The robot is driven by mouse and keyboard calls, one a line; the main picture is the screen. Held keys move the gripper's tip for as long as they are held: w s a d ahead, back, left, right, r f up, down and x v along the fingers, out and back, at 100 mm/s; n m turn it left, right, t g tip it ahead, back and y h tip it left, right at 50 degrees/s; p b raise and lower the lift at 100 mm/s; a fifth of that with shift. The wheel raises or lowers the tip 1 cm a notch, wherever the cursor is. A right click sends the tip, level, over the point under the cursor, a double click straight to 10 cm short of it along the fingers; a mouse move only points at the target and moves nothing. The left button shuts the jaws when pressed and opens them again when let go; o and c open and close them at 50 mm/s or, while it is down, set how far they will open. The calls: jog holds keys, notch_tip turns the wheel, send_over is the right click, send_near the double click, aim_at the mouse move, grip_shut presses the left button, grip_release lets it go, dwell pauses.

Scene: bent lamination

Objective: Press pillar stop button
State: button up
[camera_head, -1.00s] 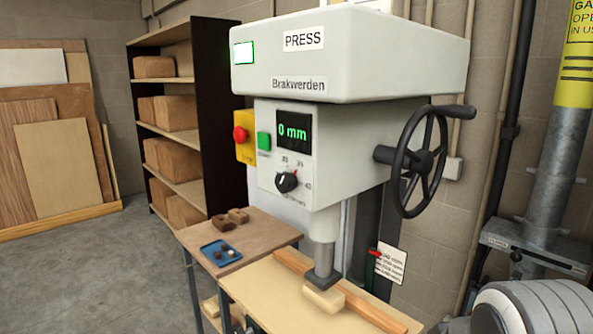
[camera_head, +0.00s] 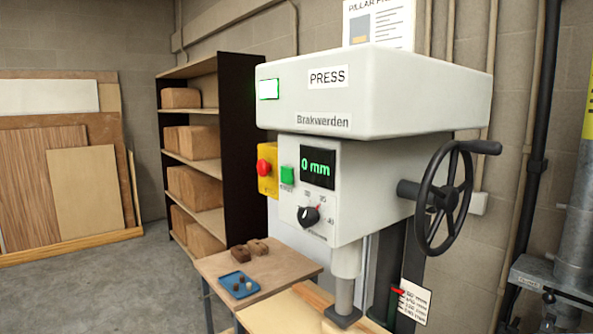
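The red stop button (camera_head: 263,167) sits on a yellow box (camera_head: 267,184) on the left side of the grey-white press (camera_head: 372,95). The display (camera_head: 318,168) right of that reads "0 mm", with a black dial (camera_head: 308,216) below. A lit green-edged panel (camera_head: 269,89) is on the upper housing. My gripper is not in view.
A black handwheel (camera_head: 437,198) juts from the press's right side. A small wooden table (camera_head: 215,266) with a blue tray (camera_head: 239,284) stands at lower left. Open grey floor (camera_head: 110,290) lies at left.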

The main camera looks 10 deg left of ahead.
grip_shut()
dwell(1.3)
